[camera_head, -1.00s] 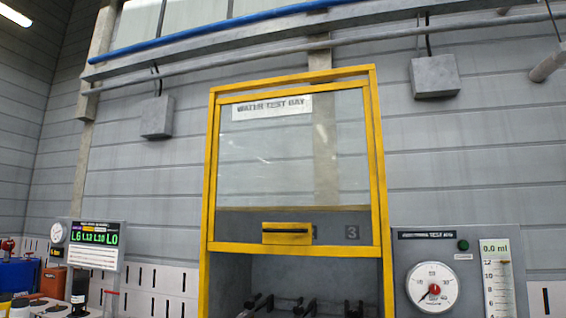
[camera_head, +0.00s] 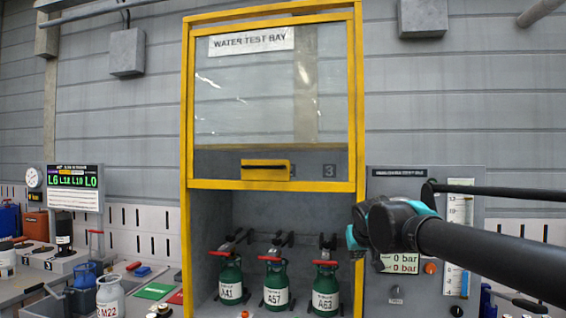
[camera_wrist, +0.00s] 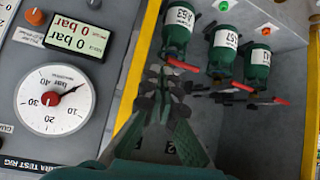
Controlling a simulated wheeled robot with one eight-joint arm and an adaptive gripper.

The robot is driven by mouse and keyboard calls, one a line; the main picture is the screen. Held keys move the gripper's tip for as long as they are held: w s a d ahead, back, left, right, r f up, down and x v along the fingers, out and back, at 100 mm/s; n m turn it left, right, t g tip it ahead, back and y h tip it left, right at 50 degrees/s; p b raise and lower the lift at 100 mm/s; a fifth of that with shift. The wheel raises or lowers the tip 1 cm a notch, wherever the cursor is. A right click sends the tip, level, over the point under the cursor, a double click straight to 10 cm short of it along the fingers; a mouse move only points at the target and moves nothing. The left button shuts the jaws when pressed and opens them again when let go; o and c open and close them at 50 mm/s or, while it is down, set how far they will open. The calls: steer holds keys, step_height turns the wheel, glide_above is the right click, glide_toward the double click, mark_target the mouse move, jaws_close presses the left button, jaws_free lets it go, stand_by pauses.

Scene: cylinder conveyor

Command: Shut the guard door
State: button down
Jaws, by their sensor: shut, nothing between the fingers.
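The guard door (camera_head: 270,110) is a clear panel in a yellow frame, marked WATER TEST BAY. It stands raised, with the bay open below it. Its yellow handle (camera_head: 265,169) is at the middle of its lower edge, with nothing touching it. My gripper (camera_head: 352,238) is in front of the bay's right yellow post, lower than the handle and to its right. In the wrist view my gripper's fingers (camera_wrist: 162,80) are together and empty, beside the yellow post (camera_wrist: 138,65). The handle cannot be made out in the wrist view.
Three green cylinders, A41 (camera_head: 230,280), A57 (camera_head: 275,285) and A63 (camera_head: 324,288), stand in the bay, with red-handled valves on top. A gauge panel (camera_head: 385,285) is right of the bay, partly behind my arm. A bench with bottles (camera_head: 108,295) is at left.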

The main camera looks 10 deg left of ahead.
steer(key=s+a+r+n+t+y, duration=0.1)
steer(key=s+a+r+y, duration=0.1)
steer(key=a+r, duration=0.65)
steer(key=s+a+r+n+t+y, duration=0.1)
steer(key=s+a+r+y, duration=0.15)
steer(key=r, duration=1.15)
steer(key=s+a+r+n+t+y, duration=0.1)
steer(key=a+r+n, duration=0.1)
steer(key=a+r, duration=0.65)
glide_toward(283, 162)
steer(key=a+r, duration=0.1)
steer(key=a, duration=0.1)
steer(key=shift+w+a+f, duration=0.15)
steer(key=shift+f, duration=0.4)
steer(key=shift+w+a+f, duration=0.1)
steer(key=shift+w+f, duration=0.1)
steer(key=shift+f, duration=0.35)
steer(key=shift+w+a+f, duration=0.15)
steer(key=shift+f, duration=0.4)
steer(key=shift+f, duration=0.15)
